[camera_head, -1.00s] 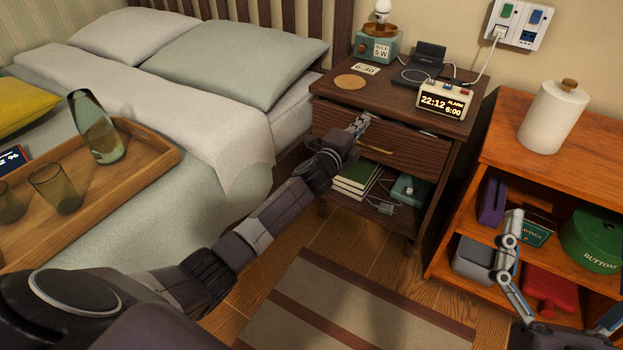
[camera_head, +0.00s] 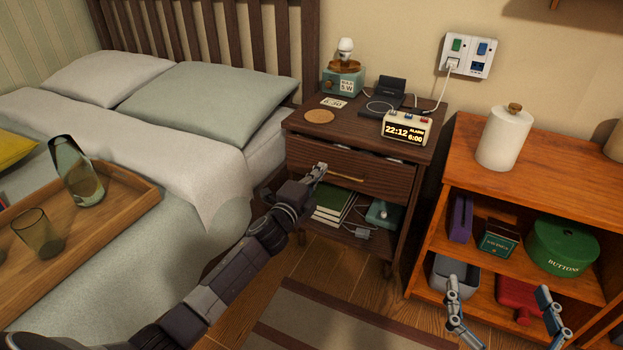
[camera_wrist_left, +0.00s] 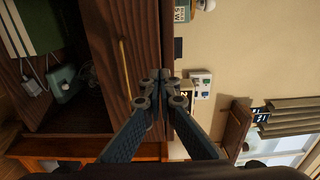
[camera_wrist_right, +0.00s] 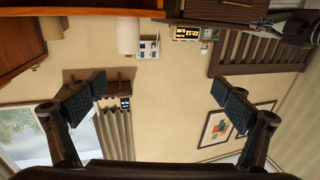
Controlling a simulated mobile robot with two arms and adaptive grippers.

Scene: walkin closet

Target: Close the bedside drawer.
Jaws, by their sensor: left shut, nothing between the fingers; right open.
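The bedside drawer (camera_head: 372,185) is the dark wooden front with a brass bar handle (camera_head: 346,178) below the nightstand top (camera_head: 350,123). It stands slightly out, with a narrow gap along its upper edge and pale contents just showing. My left gripper (camera_head: 320,168) is shut and empty at the drawer front, left of the handle; I cannot tell whether it touches. The left wrist view shows its closed fingertips (camera_wrist_left: 165,76) by the front's upper edge. My right gripper (camera_head: 498,287) is open and empty, in front of the orange shelf; its spread fingers also show in the right wrist view (camera_wrist_right: 160,90).
An alarm clock (camera_head: 405,129), a lamp (camera_head: 344,75) and a coaster (camera_head: 318,116) sit on the nightstand. Books (camera_head: 335,204) lie on its lower shelf. The bed (camera_head: 215,150) is left; an orange shelf (camera_head: 545,170) with a white jar (camera_head: 503,138) is right.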

